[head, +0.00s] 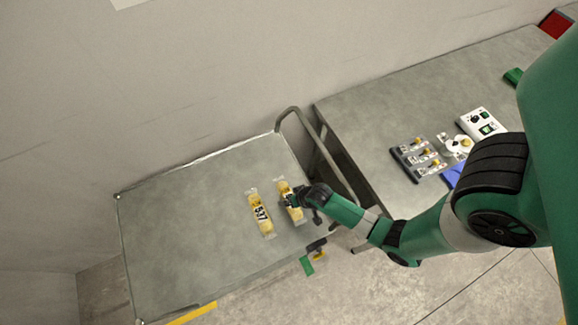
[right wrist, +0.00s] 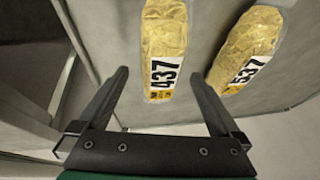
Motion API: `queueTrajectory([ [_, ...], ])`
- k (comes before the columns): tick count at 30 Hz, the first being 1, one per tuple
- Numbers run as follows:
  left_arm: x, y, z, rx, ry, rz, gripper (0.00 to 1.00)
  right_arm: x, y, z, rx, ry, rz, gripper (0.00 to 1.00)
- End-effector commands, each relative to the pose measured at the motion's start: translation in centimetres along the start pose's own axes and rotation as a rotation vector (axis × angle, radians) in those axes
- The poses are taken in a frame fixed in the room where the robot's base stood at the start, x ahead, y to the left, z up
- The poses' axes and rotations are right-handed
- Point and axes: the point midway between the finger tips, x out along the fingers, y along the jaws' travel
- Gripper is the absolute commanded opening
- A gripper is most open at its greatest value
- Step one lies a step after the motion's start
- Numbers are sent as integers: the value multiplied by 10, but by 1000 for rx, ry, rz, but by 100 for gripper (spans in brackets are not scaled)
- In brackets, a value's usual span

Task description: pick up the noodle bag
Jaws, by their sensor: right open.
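Two yellow noodle bags in clear wrap lie flat on a grey cart top. One noodle bag (head: 261,215) lies to the left in the head view; its label reads 537, and it shows at the right in the right wrist view (right wrist: 247,45). The other noodle bag (head: 284,188), labelled 437 in the right wrist view (right wrist: 164,40), is partly hidden by my right gripper (head: 293,200). My right gripper (right wrist: 160,77) is open, with the near end of the 437 bag appearing between its fingertips. I cannot tell its exact height above the bag. My left gripper is not in view.
The cart (head: 180,220) has a bent metal rail (head: 318,150) at its right end. Beyond it, a grey table (head: 385,95) holds a dark tray of small parts (head: 418,158) and a white control box (head: 482,125). The cart's left half is clear.

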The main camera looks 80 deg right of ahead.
Motion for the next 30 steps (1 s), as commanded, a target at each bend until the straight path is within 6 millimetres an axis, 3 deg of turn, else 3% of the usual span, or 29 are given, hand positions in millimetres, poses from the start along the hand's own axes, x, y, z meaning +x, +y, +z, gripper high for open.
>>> queueTrajectory([
  [1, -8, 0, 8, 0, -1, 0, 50, 15, 2, 2, 1, -2, 1, 100],
  [4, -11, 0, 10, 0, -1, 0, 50, 28, 1, 1, 0, -2, 1, 100],
  [13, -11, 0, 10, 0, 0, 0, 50, 32, 1, -1, 0, 0, 0, 98],
  [27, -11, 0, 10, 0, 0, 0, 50, 32, 1, 0, 0, 0, 0, 14],
  [30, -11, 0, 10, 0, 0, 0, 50, 32, 1, 0, 0, 0, 0, 0],
])
